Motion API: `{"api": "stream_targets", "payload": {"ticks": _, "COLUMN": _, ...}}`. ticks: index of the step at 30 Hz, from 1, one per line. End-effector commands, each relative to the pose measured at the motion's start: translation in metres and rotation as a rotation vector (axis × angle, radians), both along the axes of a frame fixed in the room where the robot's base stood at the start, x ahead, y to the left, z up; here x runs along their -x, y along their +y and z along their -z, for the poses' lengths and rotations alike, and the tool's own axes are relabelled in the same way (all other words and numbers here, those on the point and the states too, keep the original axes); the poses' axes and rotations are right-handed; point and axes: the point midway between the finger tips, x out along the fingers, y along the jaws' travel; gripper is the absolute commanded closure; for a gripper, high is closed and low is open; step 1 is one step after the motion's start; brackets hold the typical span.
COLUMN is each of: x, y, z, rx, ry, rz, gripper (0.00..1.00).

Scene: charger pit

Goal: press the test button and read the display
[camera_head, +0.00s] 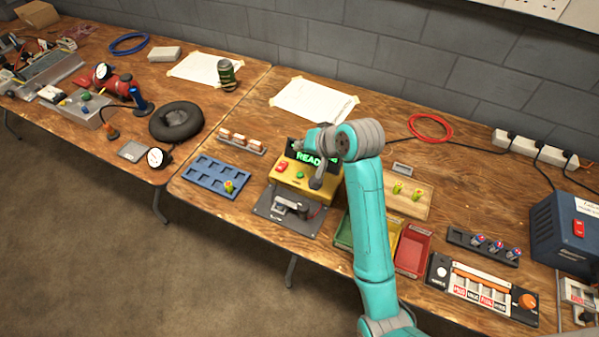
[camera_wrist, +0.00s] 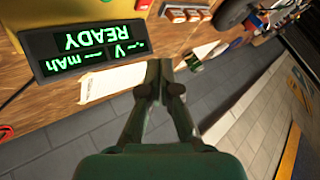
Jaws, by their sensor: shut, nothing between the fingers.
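The tester is a yellow box (camera_head: 297,187) on the bench. Its dark display (camera_head: 297,152) shows green text and is partly hidden by my arm. In the wrist view the display (camera_wrist: 85,48) appears upside down and reads READY, with dashes before V and mAh. A red button (camera_head: 282,167) and a green button (camera_head: 300,174) are on the box top; I cannot read which is the test button.
A dark cradle with a grey clamp (camera_head: 290,207) is in front of the box. A blue tray (camera_head: 217,176) is to its left. A green bin (camera_head: 345,232) and a red bin (camera_head: 414,250) are to its right, partly behind my arm. A paper sheet (camera_head: 314,101) lies behind.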

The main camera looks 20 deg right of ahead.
Motion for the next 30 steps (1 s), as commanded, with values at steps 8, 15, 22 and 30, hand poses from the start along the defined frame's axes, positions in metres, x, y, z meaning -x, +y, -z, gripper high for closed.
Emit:
{"api": "stream_targets", "payload": {"ticks": 8, "x": 0.001, "y": 0.000, "z": 0.023, "rx": 0.000, "ry": 0.002, "rz": 0.000, "gripper": 1.00}}
{"api": "stream_targets", "payload": {"ticks": 15, "x": 0.001, "y": 0.000, "z": 0.053, "rx": 0.000, "ry": 0.002, "rz": 0.000, "gripper": 1.00}}
{"api": "stream_targets", "payload": {"ticks": 22, "x": 0.000, "y": 0.000, "z": 0.077, "rx": 0.000, "ry": 0.001, "rz": -0.001, "gripper": 1.00}}
{"api": "stream_targets", "payload": {"ticks": 30, "x": 0.000, "y": 0.000, "z": 0.088, "rx": 0.000, "ry": 0.000, "rz": 0.000, "gripper": 1.00}}
